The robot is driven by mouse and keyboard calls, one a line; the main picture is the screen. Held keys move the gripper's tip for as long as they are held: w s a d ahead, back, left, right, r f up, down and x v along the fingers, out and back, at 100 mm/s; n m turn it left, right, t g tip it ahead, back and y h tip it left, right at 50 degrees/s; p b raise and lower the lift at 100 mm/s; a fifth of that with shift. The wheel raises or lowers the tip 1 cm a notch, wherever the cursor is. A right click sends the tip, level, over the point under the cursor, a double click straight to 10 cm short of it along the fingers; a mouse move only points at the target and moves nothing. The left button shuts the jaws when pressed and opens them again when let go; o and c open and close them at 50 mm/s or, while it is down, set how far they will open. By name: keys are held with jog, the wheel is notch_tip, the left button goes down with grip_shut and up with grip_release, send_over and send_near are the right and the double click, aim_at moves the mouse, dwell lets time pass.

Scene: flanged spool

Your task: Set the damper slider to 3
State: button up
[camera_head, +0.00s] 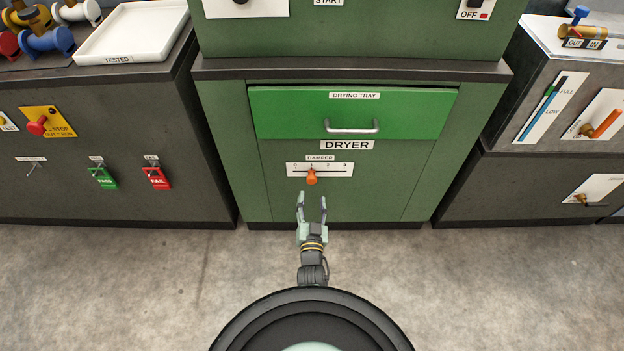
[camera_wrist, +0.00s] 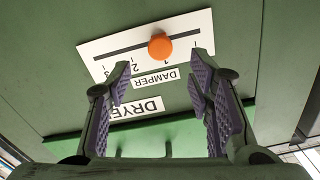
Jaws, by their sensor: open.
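The damper slider has an orange knob (camera_head: 311,177) on a white scale plate (camera_head: 335,169) marked 0 to 3, low on the green dryer front. The knob stands at about the 1 mark. In the wrist view the plate appears upside down, with the orange knob (camera_wrist: 160,46) near the 1 and the higher numbers to the left. My gripper (camera_head: 312,197) is open and empty, just in front of and below the knob in the head view. In the wrist view the knob shows beyond and between the fingertips (camera_wrist: 160,78), not touching them.
Above the damper is the green drying tray drawer (camera_head: 285,118) with a metal handle (camera_head: 351,127). Dark cabinets stand on both sides, with a red FAIL tag (camera_head: 157,178) and a green tag (camera_head: 104,178) at left. The floor (camera_head: 130,290) is clear.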

aim_at(312, 182)
jog(key=w+b, duration=0.1)
jog(key=w, duration=0.1)
jog(key=w+b, duration=0.2)
jog(key=w, duration=0.1)
jog(key=w+b, duration=0.1)
jog(key=w, duration=0.1)
jog(key=shift+w+f+b, duration=0.25)
jog(key=shift+w+b, duration=0.05)
jog(key=shift+w, duration=0.05)
jog(key=shift+w+r+b, duration=0.25)
jog(key=shift+w+b, duration=0.1)
jog(key=shift+w, duration=0.3)
grip_shut()
